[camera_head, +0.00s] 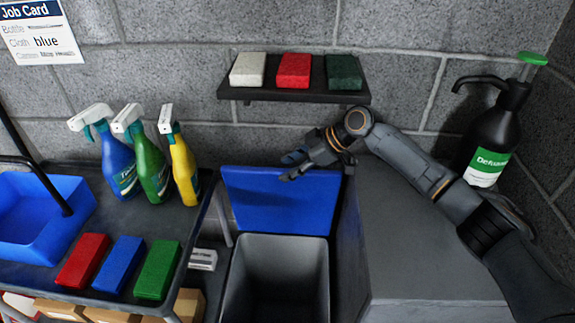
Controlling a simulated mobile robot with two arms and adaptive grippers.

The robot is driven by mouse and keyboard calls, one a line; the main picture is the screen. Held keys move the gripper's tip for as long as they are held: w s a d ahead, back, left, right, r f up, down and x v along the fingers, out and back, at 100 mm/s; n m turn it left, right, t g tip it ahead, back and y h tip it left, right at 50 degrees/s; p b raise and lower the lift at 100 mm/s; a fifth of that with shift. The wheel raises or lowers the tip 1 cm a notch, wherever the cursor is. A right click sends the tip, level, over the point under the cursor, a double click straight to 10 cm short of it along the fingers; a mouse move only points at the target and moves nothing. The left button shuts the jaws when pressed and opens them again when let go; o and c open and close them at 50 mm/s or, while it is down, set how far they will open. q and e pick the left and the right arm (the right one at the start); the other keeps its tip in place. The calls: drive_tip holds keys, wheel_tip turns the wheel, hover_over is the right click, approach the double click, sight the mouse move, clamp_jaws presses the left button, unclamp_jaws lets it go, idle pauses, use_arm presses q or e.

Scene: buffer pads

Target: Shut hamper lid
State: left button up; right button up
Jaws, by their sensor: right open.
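The hamper (234,285) stands low in the middle, a grey bin with its inside in view. Its blue lid (279,207) is raised and leans back toward the wall, so the hamper is open. My right gripper (289,168) is at the lid's upper right edge, with its fingers apart and nothing between them. Whether it touches the lid I cannot tell. My right arm reaches in from the right over the grey cabinet. My left gripper is not in view.
A cart (205,222) at left holds a blue basin (38,240), spray bottles and red, blue and green pads. A shelf (290,94) with three pads hangs above the lid. A grey cabinet (420,235) and a black Defoamer bottle (490,130) are at right.

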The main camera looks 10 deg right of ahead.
drive_tip(key=shift+w+a+f, duration=0.15)
drive_tip(key=shift+a+f, duration=0.2)
drive_tip(key=shift+f, duration=0.05)
clamp_jaws()
